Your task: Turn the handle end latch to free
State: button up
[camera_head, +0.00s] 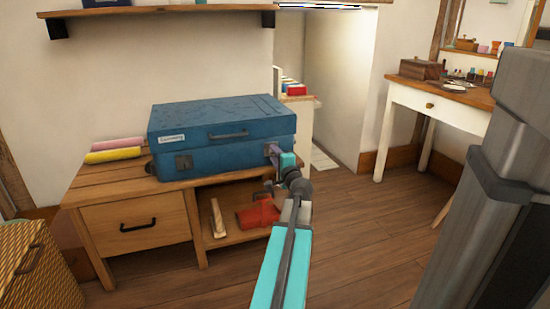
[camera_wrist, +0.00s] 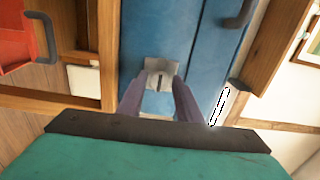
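A blue case (camera_head: 222,138) lies closed on a wooden bench, with a dark carry handle (camera_head: 229,135) on its front. A metal latch (camera_head: 184,162) shows at the front left. My gripper (camera_head: 273,153) is at the case's right front and largely hides that corner. In the wrist view, a grey metal latch (camera_wrist: 161,70) with a dark slot is on the blue face, straight ahead of my gripper (camera_wrist: 158,90). Its two purplish fingers are apart, one on each side of the latch's near end. Whether they touch it cannot be told. The carry handle (camera_wrist: 240,14) is at the upper right.
The bench (camera_head: 108,185) has a drawer, and a red box (camera_head: 258,213) stands on its open shelf, below my gripper. A wall shelf (camera_head: 160,12) is above the case. A white table (camera_head: 440,103) stands at the right. The floor in front is clear.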

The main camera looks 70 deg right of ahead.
jog(key=shift+o, duration=1)
jog(key=p+v, duration=0.4)
jog(key=v, duration=0.4)
jog(key=shift+s+a, duration=0.2)
jog(key=shift+a, duration=0.1)
jog(key=p, duration=0.4)
jog(key=shift+s+a+r, duration=0.1)
jog(key=shift+s+a, duration=0.25)
jog(key=s+a+p, duration=0.1)
jog(key=p, duration=0.3)
jog(key=p+v, duration=0.2)
jog(key=p, duration=0.6)
